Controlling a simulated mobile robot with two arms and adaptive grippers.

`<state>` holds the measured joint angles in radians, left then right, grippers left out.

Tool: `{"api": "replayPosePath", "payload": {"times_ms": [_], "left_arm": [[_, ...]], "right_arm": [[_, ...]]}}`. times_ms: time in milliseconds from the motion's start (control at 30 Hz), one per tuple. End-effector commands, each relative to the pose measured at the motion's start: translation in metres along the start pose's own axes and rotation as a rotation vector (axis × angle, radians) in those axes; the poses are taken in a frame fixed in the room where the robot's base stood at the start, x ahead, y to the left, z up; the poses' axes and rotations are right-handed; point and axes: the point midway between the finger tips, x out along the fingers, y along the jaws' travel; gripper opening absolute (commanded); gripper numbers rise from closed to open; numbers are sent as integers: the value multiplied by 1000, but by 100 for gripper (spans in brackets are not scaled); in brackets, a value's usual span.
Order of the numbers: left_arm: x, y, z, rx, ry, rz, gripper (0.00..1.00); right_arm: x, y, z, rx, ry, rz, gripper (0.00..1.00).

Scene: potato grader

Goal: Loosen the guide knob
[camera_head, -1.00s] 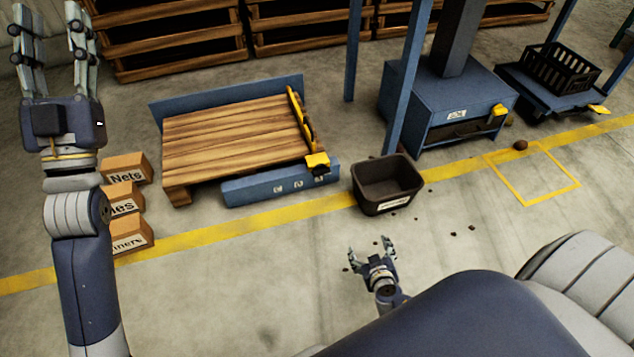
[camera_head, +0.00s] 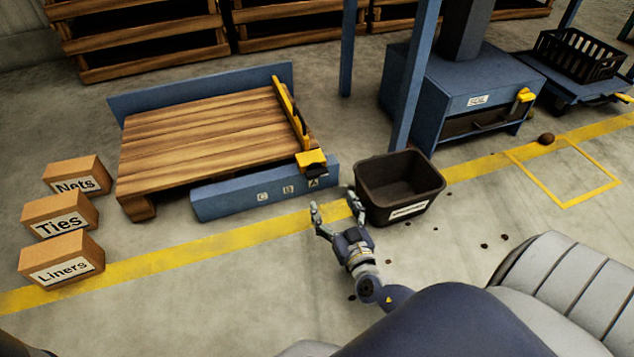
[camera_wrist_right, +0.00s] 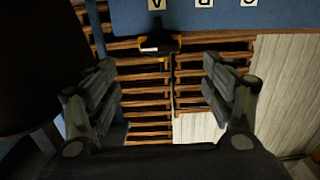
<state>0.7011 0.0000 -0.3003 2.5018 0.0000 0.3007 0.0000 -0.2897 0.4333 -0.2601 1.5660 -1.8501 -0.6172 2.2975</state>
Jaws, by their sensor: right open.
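The guide knob (camera_head: 312,161) is a yellow and black block at the near end of the yellow guide bar (camera_head: 291,112). It sits at the blue rail (camera_head: 235,197), near the letter A. In the right wrist view the knob (camera_wrist_right: 158,43) shows dark and yellow, ahead of and between the fingers. My right gripper (camera_head: 334,206) is open and empty, just in front of the rail's right end and apart from the knob. It also frames the right wrist view (camera_wrist_right: 161,82). My left gripper is out of view.
A dark bin (camera_head: 400,160) stands close to the right of my right gripper. A wooden pallet (camera_head: 200,145) lies behind the rail. Boxes labelled Nets (camera_head: 76,180), Ties (camera_head: 60,215) and Liners (camera_head: 62,260) stand at left. A blue post (camera_head: 412,85) rises behind the bin.

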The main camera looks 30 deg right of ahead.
Motion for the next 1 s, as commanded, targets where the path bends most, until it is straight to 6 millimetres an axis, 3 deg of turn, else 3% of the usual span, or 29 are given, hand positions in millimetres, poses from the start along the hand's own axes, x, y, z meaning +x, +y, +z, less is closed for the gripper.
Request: {"api": "replayPosePath", "payload": {"times_ms": [500,700,1000], "left_arm": [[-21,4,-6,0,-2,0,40],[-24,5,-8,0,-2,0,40],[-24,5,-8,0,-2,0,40]], "right_arm": [[87,0,1,2,1,3,75],[103,0,0,1,0,2,75],[105,0,0,1,-1,1,75]]}}
